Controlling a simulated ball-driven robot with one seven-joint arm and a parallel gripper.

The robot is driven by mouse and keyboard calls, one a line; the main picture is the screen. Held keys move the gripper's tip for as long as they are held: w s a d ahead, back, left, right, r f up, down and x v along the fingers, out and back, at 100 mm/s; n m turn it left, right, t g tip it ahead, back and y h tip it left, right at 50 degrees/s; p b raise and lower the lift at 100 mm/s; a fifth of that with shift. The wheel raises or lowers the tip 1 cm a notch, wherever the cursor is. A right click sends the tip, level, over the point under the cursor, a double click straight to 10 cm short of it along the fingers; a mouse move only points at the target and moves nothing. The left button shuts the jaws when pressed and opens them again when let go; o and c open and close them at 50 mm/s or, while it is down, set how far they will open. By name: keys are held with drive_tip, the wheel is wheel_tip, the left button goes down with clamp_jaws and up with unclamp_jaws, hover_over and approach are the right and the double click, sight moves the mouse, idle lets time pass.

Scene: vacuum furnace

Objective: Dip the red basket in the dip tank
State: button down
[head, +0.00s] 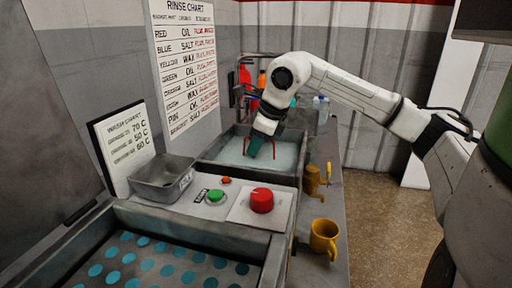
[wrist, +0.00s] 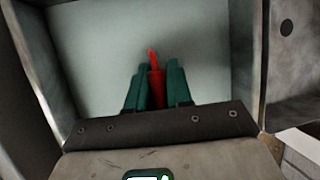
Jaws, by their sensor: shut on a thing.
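The dip tank (head: 248,172) is a grey metal basin with pale liquid, at the back of the bench. My gripper (head: 255,147), with green fingers, points down into it from above. Thin red parts of the red basket (head: 274,148) show on both sides of the fingers, at the liquid. In the wrist view my gripper (wrist: 155,85) is shut on an upright red piece of the basket (wrist: 153,62), over the pale surface inside the tank walls (wrist: 53,62). The rest of the basket is hidden, so I cannot tell how deep it sits.
A small grey tray (head: 163,184), a green button (head: 215,195) and a red knob (head: 262,200) stand in front of the tank. A rinse chart (head: 186,58) is on the wall; bottles (head: 321,105) stand behind.

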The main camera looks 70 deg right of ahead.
wheel_tip(320, 180, up, 13)
drive_tip(key=p, duration=0.5)
drive_tip(key=shift+p, duration=0.4)
idle(0.5)
idle(1.3)
